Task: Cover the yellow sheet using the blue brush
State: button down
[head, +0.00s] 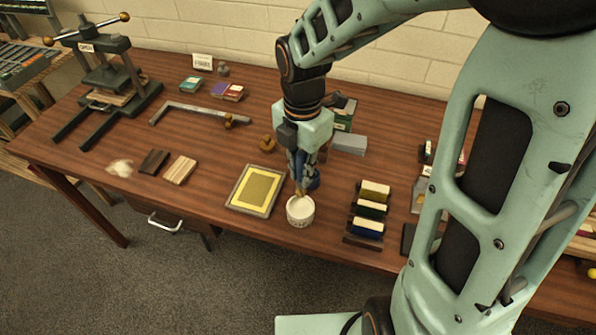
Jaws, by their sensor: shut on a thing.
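The yellow sheet (262,186) lies flat in a grey-rimmed frame near the table's front edge, with a darker, speckled yellow area in its middle. My gripper (303,180) points down just right of the sheet. It is shut on what looks like the blue brush (302,193); blue shows between and beside the fingers, and a tan tip shows below them. Most of the brush is hidden by the fingers. The tip is at the mouth of a white pot (300,211); I cannot tell whether it touches what is inside.
A rack with yellow, green and blue blocks (368,227) stands right of the pot. Two wooden blocks (180,169) lie left of the sheet. A brown ring (267,143) and a grey metal bar (187,108) lie behind. A screw press (105,75) stands far left.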

aim_at(301, 191)
jog(key=shift+f+b, duration=2.75)
jog(key=shift+f, duration=0.15)
jog(key=shift+s+f, duration=0.1)
jog(key=shift+f, duration=0.45)
jog(key=shift+r, duration=0.1)
notch_tip(301, 191, up, 7)
jog(key=p, duration=0.7)
dwell(0.8)
